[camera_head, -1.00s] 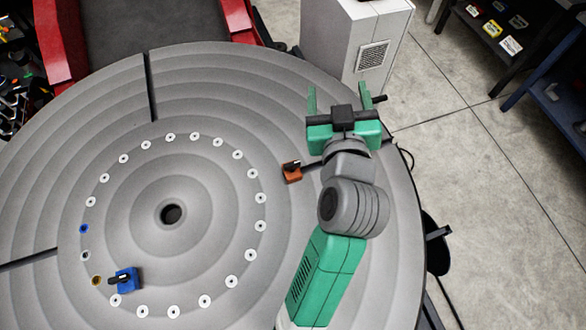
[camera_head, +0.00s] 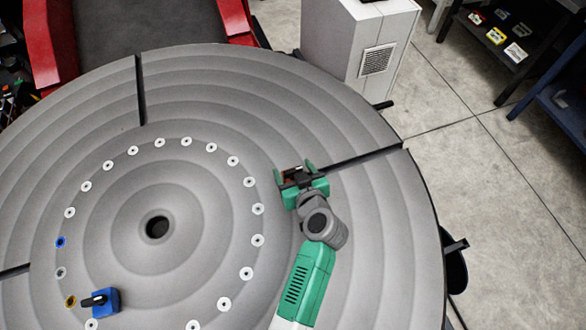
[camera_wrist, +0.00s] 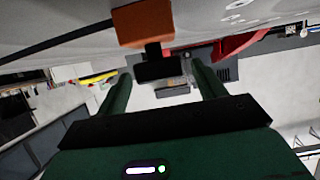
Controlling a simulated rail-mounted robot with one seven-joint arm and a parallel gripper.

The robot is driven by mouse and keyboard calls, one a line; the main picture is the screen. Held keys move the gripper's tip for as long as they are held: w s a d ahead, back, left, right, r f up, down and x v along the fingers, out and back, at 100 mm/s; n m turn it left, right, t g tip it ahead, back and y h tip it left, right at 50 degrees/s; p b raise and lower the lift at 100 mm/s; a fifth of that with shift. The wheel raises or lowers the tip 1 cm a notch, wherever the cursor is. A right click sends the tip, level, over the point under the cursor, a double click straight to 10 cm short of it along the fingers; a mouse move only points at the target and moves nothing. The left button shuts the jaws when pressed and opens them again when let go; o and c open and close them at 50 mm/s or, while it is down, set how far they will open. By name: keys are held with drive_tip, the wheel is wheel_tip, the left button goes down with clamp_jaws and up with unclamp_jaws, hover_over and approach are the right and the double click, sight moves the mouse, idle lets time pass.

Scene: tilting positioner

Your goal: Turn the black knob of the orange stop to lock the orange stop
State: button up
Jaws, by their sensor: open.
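The orange stop (camera_wrist: 143,25) shows at the top of the wrist view, on the grey disc. Its black knob (camera_wrist: 155,70) points toward my gripper and lies between the two green fingers, nearer the left one in that view. A gap shows on each side, so the fingers look apart from the knob. In the head view my gripper (camera_head: 294,171) is open over the orange stop's place, beside the slot at the disc's right, and mostly hides the stop. How deep the knob sits between the fingers is hard to tell.
The large round grey disc (camera_head: 200,95) has a ring of white-rimmed holes and radial slots. A blue stop (camera_head: 106,301) with a black knob sits at the lower left. A grey-white cabinet (camera_head: 345,45) stands behind the disc, with shelves at the right.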

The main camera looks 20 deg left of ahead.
drive_tip(key=shift+w+a+f, duration=0.15)
drive_tip(key=shift+w+a, duration=0.1)
drive_tip(key=shift+w, duration=0.05)
drive_tip(key=c, duration=1)
